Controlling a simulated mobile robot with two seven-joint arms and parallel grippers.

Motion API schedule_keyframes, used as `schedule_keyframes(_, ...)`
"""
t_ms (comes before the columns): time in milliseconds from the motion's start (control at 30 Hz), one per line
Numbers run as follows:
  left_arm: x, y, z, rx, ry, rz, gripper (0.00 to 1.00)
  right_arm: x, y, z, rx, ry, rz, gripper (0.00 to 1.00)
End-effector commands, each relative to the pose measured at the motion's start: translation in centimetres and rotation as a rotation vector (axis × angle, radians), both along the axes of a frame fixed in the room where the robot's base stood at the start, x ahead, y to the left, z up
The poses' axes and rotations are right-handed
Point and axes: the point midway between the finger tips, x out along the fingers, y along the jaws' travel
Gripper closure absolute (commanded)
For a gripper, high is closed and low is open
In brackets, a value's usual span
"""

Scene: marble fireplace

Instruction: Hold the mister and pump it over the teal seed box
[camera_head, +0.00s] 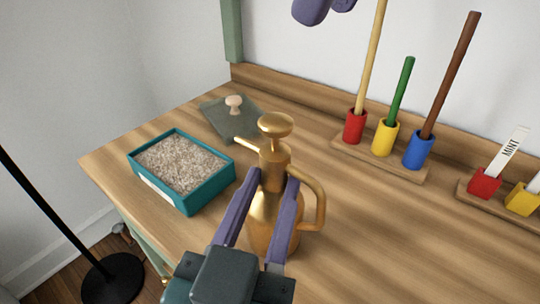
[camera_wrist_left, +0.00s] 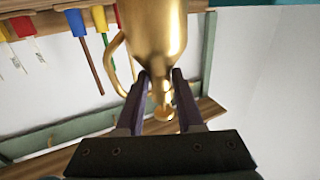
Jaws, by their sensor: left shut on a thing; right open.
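The brass mister (camera_head: 274,215) stands upright between the purple fingers of my left gripper (camera_head: 273,178), which is shut on it just below the neck. It has a round pump knob on top, a spout pointing left toward the box and a loop handle on the right. My gripper hides its base, so I cannot tell whether it touches the table. In the left wrist view the mister (camera_wrist_left: 157,35) is between my fingers (camera_wrist_left: 161,78). The teal seed box (camera_head: 190,195), filled with pale grainy material, sits left of the mister, apart from it. My right gripper is not in view.
A grey-green plate with a pink knob (camera_head: 234,102) lies behind the box. A wooden rack (camera_head: 380,165) with red, yellow and blue cups holding sticks stands at the back right. A label holder (camera_head: 485,183) is further right. A black stand (camera_head: 112,280) is on the floor at left.

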Motion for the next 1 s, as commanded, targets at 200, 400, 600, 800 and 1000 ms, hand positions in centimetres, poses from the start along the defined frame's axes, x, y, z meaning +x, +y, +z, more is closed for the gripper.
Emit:
schedule_keyframes(200,-0.02,0.04,-0.12,0.001,0.003,0.000,1.00,0.00,0.00,-0.01,0.000,0.000,0.000,0.50)
schedule_keyframes(400,-0.04,0.04,-0.20,0.002,0.005,0.000,1.00,0.00,0.00,-0.02,0.000,0.000,0.000,0.50)
schedule_keyframes(600,-0.07,0.06,-0.31,0.003,0.008,-0.001,1.00,0.00,0.00,-0.03,0.000,0.000,0.000,0.51)
schedule_keyframes(800,-0.10,0.06,-0.41,0.004,0.010,-0.001,1.00,0.00,0.00,-0.04,0.000,0.000,0.000,0.74)
schedule_keyframes(1000,-0.12,0.07,-0.51,0.004,0.013,-0.002,1.00,0.00,0.00,-0.04,0.000,0.000,0.000,0.96)
